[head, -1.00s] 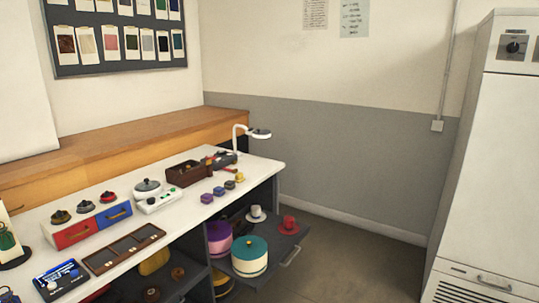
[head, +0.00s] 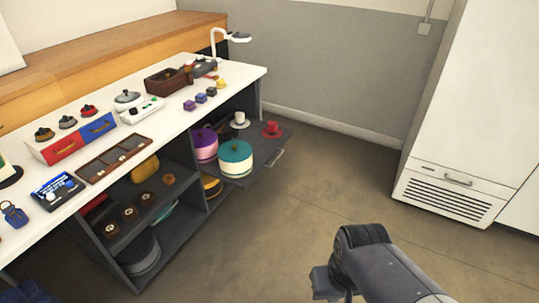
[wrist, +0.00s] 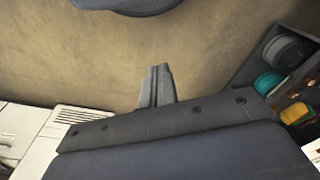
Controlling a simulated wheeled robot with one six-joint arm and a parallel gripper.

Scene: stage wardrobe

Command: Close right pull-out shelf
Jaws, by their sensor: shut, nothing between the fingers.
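The right pull-out shelf (head: 264,154) sticks out from under the white bench, at its far right end in the head view. Its handle (head: 278,158) faces the open floor. The shelf carries a teal round box (head: 235,158), a purple round box (head: 204,145), a small white hat (head: 239,121) and a red hat (head: 271,129). My gripper (wrist: 157,84) shows in the wrist view with its fingers together and empty, above bare floor. In the head view my arm is at the lower right, well apart from the shelf, and its fingertips are not clear.
The white bench top (head: 150,135) holds drawers, trays and a lamp (head: 233,37). A left shelf (head: 125,232) under it carries several brown items. A white cabinet (head: 455,110) stands at the right. The floor (head: 330,180) between bench and cabinet is clear.

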